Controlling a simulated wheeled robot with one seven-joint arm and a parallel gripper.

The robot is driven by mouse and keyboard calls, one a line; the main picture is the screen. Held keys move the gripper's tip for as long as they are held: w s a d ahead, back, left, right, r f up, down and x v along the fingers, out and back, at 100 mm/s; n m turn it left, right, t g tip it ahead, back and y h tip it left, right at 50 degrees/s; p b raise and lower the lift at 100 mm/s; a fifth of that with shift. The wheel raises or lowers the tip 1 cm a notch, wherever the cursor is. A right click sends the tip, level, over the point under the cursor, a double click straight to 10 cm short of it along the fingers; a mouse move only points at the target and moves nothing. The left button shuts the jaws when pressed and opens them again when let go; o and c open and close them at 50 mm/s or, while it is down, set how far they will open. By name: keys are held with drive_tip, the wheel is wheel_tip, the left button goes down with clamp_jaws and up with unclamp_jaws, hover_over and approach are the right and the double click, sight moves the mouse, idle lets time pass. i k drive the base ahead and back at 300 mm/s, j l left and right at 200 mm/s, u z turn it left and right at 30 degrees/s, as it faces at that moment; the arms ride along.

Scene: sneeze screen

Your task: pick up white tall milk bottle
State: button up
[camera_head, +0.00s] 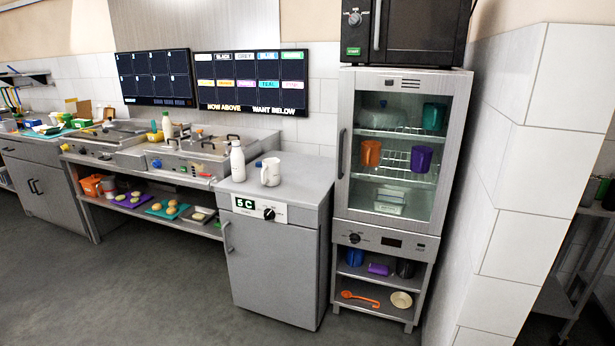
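A tall white bottle (238,163) stands upright on the grey top of a low cabinet (300,185), near its left edge. A white mug (270,172) stands close to its right, apart from it. A second white bottle (167,126) stands farther left, behind the cooking counter; its lower part is hidden. I cannot tell from here which of the two bottles holds milk. My gripper is not in view.
A glass-fronted cabinet (341,150) with coloured cups stands right of the low cabinet, with a black microwave (405,30) on top. A tiled wall (515,180) juts out at right. The grey floor (190,290) in front is clear.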

sight(237, 158)
drive_tip(key=i+j+u, duration=0.1)
drive_tip(key=i+u, duration=0.25)
drive_tip(key=i, duration=0.55)
drive_tip(key=i+l+u, duration=0.15)
drive_tip(key=i+u, duration=0.2)
drive_tip(key=i, duration=0.55)
drive_tip(key=i+j+z, duration=0.15)
drive_tip(key=i+j, duration=1.25)
drive_tip(key=j, duration=0.2)
drive_tip(key=i+j, duration=0.15)
drive_tip(key=j+u, duration=0.05)
drive_tip(key=j, duration=0.05)
